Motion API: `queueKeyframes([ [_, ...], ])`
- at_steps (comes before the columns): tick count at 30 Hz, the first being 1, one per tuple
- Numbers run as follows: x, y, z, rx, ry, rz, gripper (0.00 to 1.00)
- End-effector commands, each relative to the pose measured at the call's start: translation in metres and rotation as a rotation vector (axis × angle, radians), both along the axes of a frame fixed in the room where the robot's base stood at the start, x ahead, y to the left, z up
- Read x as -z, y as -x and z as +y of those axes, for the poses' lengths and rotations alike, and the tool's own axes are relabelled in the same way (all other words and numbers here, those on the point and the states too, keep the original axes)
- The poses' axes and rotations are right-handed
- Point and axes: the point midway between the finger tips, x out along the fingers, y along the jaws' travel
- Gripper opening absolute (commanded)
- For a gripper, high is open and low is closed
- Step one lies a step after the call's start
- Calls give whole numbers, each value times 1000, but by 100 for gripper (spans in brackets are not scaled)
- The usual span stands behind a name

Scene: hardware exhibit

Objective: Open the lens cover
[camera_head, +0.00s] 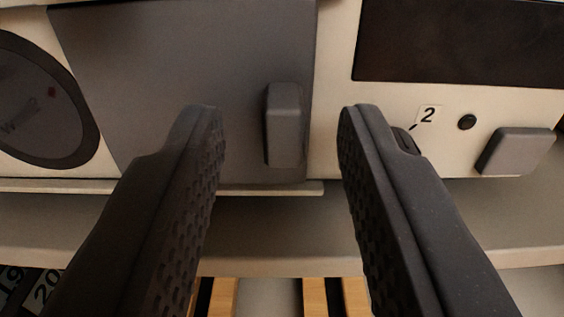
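A flat grey cover panel (190,70), which looks like the lens cover, lies against the cream front panel, left of centre. A raised grey handle (284,125) stands near its right edge. The cover looks shut; what is behind it is hidden. My gripper (278,115) is open, with its two dark textured fingers spread to either side of the handle in the picture. The left fingertip overlaps the cover in the view and the right fingertip overlaps the cream panel. I see a gap between each finger and the handle, and nothing is held.
A round dark-rimmed dial (40,105) is at the left. A pale ledge (280,240) runs below.

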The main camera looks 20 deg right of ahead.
Motion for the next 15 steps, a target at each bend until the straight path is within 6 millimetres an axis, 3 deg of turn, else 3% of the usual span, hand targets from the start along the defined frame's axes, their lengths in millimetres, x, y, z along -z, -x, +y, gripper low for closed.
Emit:
queueKeyframes([
  [7, 2, 10, 4, 0, 0, -2, 33],
  [15, 5, 39, 15, 2, -1, -3, 33],
])
